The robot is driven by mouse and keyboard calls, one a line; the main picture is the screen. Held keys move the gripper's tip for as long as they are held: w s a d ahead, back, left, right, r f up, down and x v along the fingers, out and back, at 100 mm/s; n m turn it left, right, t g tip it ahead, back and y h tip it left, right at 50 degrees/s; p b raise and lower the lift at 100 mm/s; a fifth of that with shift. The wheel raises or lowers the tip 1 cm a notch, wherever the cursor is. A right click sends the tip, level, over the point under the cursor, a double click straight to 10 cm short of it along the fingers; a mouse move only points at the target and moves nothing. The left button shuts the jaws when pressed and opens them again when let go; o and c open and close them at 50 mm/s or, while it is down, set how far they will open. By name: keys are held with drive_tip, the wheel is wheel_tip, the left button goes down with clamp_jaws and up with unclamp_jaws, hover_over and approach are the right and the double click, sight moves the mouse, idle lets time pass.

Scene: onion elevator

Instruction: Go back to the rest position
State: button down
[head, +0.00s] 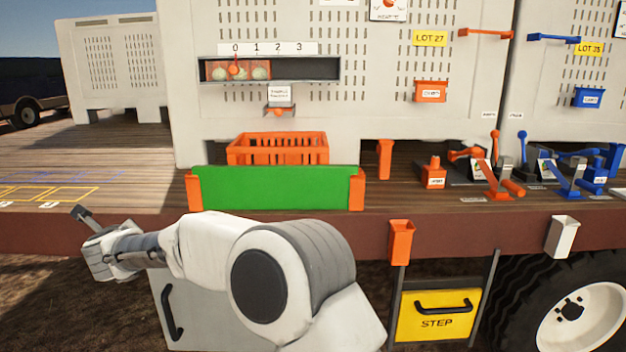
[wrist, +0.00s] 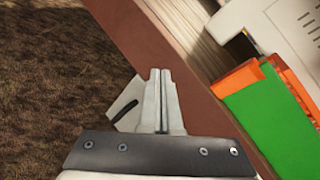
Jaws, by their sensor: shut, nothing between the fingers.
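My arm reaches out to the left in front of the wooden deck in the head view. My gripper (head: 80,212) is at its far left end, in front of the deck's edge. In the wrist view my gripper (wrist: 159,72) is shut, its two fingers together with nothing between them. Below it lie the brown deck edge and the dirt ground. A green panel (head: 275,188) with orange end posts stands on the deck edge, to the right of my gripper; it also shows at the right of the wrist view (wrist: 268,122).
An orange crate (head: 278,148) stands behind the green panel. A grey box with a black handle (head: 190,305) is below the deck, partly hidden by my arm. A yellow step (head: 437,314) hangs to the right. Orange and blue levers (head: 490,165) stand on the right deck. The left deck is mostly clear.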

drive_tip(key=d+r+n+y, duration=0.2)
drive_tip(key=d+r+n, duration=0.7)
drive_tip(key=d+r, duration=0.1)
drive_tip(key=s+d+r+n+g+h, duration=0.1)
drive_tip(key=s+d+n, duration=0.15)
drive_tip(key=d, duration=0.45)
drive_tip(key=s+d+r+n+g, duration=0.15)
drive_tip(key=d+n, duration=0.25)
drive_tip(key=d, duration=0.4)
drive_tip(key=s+d+f+n+g+h, duration=0.1)
drive_tip(key=s+d+f+n+h, duration=0.25)
drive_tip(key=s+d, duration=0.65)
drive_tip(key=s+d+f+n+g+h, duration=0.2)
drive_tip(key=s+d+f, duration=0.4)
drive_tip(key=d, duration=0.7)
drive_tip(key=s+d+f+n+g+h, duration=0.1)
drive_tip(key=s+d+f+n+h, duration=0.2)
drive_tip(key=s+d, duration=0.75)
wheel_tip(320, 180, up, 12)
drive_tip(key=w+d+p, duration=0.1)
drive_tip(key=p, duration=1.2)
drive_tip(key=shift+w+r+m, duration=0.2)
drive_tip(key=shift+r+m, duration=0.05)
drive_tip(key=shift+m, duration=0.15)
drive_tip(key=shift+d, duration=0.1)
